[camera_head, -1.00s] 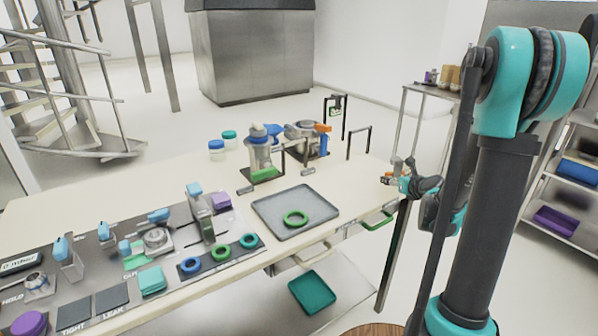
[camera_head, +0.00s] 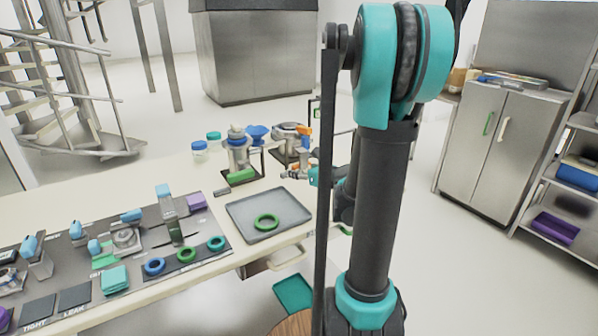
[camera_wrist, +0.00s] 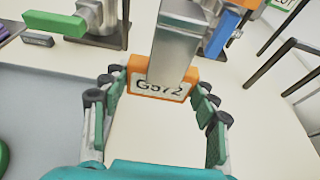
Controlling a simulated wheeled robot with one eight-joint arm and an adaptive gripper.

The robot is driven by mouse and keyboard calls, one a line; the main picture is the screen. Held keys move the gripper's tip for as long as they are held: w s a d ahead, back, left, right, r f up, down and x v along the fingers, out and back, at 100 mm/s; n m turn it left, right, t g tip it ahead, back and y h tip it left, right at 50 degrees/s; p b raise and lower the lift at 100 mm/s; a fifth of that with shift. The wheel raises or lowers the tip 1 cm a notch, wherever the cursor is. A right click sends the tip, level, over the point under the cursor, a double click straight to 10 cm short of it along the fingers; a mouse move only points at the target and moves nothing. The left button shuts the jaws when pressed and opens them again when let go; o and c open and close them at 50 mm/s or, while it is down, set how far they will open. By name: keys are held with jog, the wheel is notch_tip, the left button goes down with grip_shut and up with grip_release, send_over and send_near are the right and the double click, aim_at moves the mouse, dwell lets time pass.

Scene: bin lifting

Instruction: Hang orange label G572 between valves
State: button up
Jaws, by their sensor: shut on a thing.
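My gripper (camera_wrist: 160,97) is shut on the orange label (camera_wrist: 137,89), whose white face reads G572. The label sits upright between the fingertips, partly hidden by a grey metal bar (camera_wrist: 174,40) in front of it. The valve with the green handle (camera_wrist: 56,23) is at upper left in the wrist view and also shows in the head view (camera_head: 241,176). The valve with the blue handle (camera_wrist: 220,34) is at upper right, with an orange part beside it.
A grey tray (camera_head: 240,211) holding a green ring (camera_head: 266,222) lies in front of the valves. Dark wire stands (camera_wrist: 290,45) are at right in the wrist view. Blue- and green-lidded jars (camera_head: 199,150) stand behind. My arm hides the table's right end.

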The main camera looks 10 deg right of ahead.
jog(key=shift+w+a, duration=0.1)
jog(key=shift+a, duration=0.05)
jog(key=shift+w+a, duration=0.35)
jog(key=shift+w, duration=0.45)
jog(key=shift+w+a, duration=0.7)
jog(key=shift+w, duration=1.5)
jog(key=shift+w+a, duration=0.7)
jog(key=shift+w, duration=1.45)
jog(key=shift+w+a, duration=0.7)
jog(key=shift+w, duration=1.65)
jog(key=shift+f, duration=0.75)
jog(key=o, duration=1.3)
